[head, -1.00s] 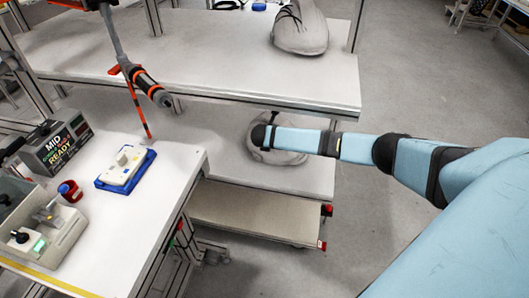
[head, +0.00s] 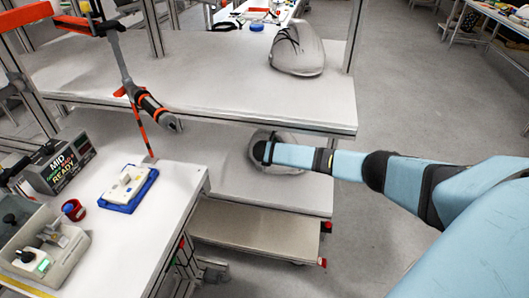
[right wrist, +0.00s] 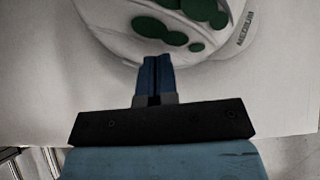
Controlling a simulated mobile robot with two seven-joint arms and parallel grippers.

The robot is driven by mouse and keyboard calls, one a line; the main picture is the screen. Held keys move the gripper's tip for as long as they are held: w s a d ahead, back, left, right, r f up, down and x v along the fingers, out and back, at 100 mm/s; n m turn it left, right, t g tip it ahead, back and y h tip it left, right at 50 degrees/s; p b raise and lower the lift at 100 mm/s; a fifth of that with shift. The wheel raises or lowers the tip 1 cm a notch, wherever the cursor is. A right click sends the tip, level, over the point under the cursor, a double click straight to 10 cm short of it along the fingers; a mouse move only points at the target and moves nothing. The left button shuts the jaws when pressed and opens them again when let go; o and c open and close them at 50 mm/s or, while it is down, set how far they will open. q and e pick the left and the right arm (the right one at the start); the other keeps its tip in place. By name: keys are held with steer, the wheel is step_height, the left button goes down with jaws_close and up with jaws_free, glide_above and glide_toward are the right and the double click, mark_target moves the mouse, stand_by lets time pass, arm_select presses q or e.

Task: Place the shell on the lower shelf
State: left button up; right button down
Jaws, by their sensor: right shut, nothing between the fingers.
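A grey-white helmet shell (head: 286,138) rests on the lower shelf (head: 222,160), partly hidden behind my right arm. My right gripper (head: 262,151) is at this shell in the head view, overlapping it. In the right wrist view the gripper's blue fingers (right wrist: 154,78) are shut together with nothing between them. The pale shell (right wrist: 115,25) with dark green openings lies just beyond the fingertips. I cannot tell whether they touch it. A second grey shell (head: 297,50) sits on the upper shelf (head: 220,85). My left gripper is not in view.
A workbench (head: 150,225) at left holds a blue tray with a white part (head: 128,188), a display box (head: 62,165) and a grey bin (head: 65,262). An orange-black tool (head: 152,105) hangs above it. A low platform (head: 250,235) lies under the shelf. Floor is clear at right.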

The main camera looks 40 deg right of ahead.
arm_select(q)
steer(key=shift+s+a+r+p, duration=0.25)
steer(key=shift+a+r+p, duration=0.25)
steer(key=shift+p, duration=0.6)
arm_select(e)
steer(key=v, duration=1.1)
steer(key=shift+a+f, duration=0.15)
steer(key=shift+f, duration=0.1)
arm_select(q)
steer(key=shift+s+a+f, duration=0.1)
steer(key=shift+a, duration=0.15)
arm_select(e)
steer(key=shift+s, duration=0.15)
